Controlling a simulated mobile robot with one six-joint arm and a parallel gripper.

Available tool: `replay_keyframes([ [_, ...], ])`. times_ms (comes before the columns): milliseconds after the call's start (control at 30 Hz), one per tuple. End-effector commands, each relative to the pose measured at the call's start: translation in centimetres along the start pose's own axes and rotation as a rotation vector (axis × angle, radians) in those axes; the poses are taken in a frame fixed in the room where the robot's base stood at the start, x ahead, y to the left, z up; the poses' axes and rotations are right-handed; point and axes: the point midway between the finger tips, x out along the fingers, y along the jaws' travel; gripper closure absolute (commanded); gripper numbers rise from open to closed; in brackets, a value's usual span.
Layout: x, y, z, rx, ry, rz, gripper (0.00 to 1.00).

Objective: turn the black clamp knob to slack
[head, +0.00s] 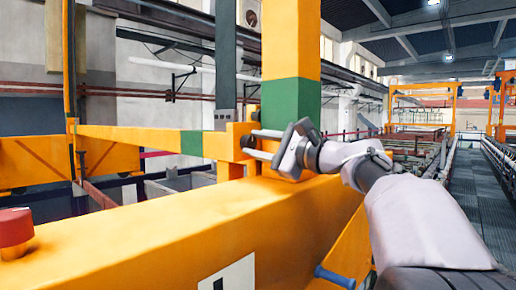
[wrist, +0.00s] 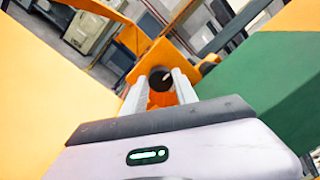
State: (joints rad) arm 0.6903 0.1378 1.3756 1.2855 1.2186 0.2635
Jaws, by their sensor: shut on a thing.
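The black clamp knob (wrist: 160,80) shows in the wrist view between the tips of my two pale fingers, with a small light mark on its face. It sits against an orange bracket (wrist: 148,57). My gripper (wrist: 159,84) is shut on the knob. In the head view my gripper (head: 250,143) reaches in from the right to the orange bracket (head: 226,144) beside the upright post. There the knob (head: 247,141) is small and dark between the fingertips, partly hidden. No marking for slack can be read.
An orange post with a green band (head: 291,100) stands close to my gripper. A wide orange beam (head: 180,225) runs below it, carrying a red button (head: 15,228) at the left. A blue handle (head: 335,277) is low down. An open walkway (head: 475,170) lies at the right.

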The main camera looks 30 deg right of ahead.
Motion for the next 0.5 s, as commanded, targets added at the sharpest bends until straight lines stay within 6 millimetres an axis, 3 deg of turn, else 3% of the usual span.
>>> replay_keyframes([
  [367,0.01,-0.12,0.1,-0.005,-0.001,-0.002,1.0],
  [400,0.01,-0.11,0.1,-0.005,-0.001,-0.002,0.6],
  [500,0.01,-0.09,0.08,-0.004,-0.001,-0.001,0.44],
])
